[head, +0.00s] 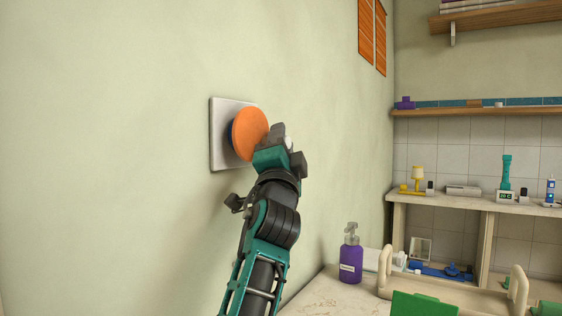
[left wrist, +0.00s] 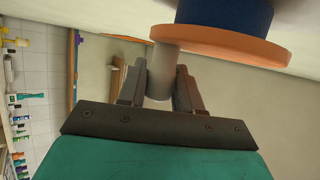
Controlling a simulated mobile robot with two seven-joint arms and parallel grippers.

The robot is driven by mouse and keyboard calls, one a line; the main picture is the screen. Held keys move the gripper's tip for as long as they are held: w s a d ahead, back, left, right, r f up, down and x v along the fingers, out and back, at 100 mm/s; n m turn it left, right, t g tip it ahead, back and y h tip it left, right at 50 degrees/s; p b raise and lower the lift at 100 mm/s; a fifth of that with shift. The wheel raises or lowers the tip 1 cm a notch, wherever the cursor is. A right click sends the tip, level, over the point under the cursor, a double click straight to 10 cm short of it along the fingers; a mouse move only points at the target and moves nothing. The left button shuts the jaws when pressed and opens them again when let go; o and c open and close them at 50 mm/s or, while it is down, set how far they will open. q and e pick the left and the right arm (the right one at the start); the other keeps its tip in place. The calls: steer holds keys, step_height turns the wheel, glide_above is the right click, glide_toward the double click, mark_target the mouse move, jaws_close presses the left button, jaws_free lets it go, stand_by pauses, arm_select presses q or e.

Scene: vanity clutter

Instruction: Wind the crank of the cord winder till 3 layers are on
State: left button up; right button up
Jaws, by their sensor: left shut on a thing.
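The cord winder is mounted on the left wall, with a pale square back plate (head: 219,152) and a round orange disc (head: 248,133) facing out. In the left wrist view the orange disc (left wrist: 215,41) shows edge-on, with a dark blue wound part (left wrist: 232,14) behind it. The number of layers cannot be told. A grey crank handle (left wrist: 165,62) sticks out from the disc. My left gripper (head: 278,138) is at the disc's right side, its two fingers shut on the handle. My right gripper is out of view.
A purple pump bottle (head: 350,254) stands on the counter (head: 325,292) below. A wooden-handled tray (head: 440,296) is right of it. Shelves with small items (head: 505,173) line the back wall. The wall around the winder is clear.

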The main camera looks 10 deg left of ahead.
arm_select(q)
steer(key=shift+r, duration=0.1)
stand_by(0.4)
steer(key=o, duration=1)
steer(key=shift+c, duration=0.2)
steer(key=v, duration=1.3)
steer(key=shift+b, duration=0.4)
steer(key=shift+w+r, duration=0.1)
